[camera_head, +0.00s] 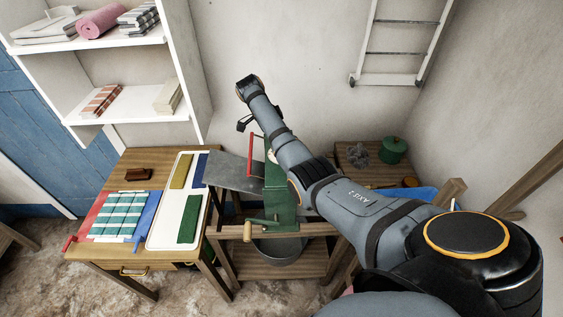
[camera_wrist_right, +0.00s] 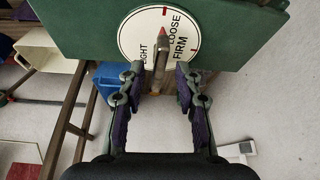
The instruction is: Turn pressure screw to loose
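The pressure screw's white dial (camera_wrist_right: 158,45) shows in the right wrist view on a green plate (camera_wrist_right: 85,22). It carries the words LOOSE and FIRM, and a partly hidden word ending in IGHT. A narrow red-tipped handle (camera_wrist_right: 160,62) stands in front of the dial, its tip between the IGHT and LOOSE lettering. My right gripper (camera_wrist_right: 155,82) is open, its purple-padded fingers on either side of the handle with gaps visible. In the head view the green machine (camera_head: 280,190) is partly behind my right arm; the dial and gripper cannot be made out. My left gripper is out of view.
A table (camera_head: 165,265) at left holds folded cloths and a white tray (camera_head: 163,236). A red lever (camera_head: 251,155) and a crank handle (camera_head: 247,232) stick out from the machine. A metal basin (camera_head: 280,252) sits below. A wooden stand with a green pot (camera_head: 393,150) is at right.

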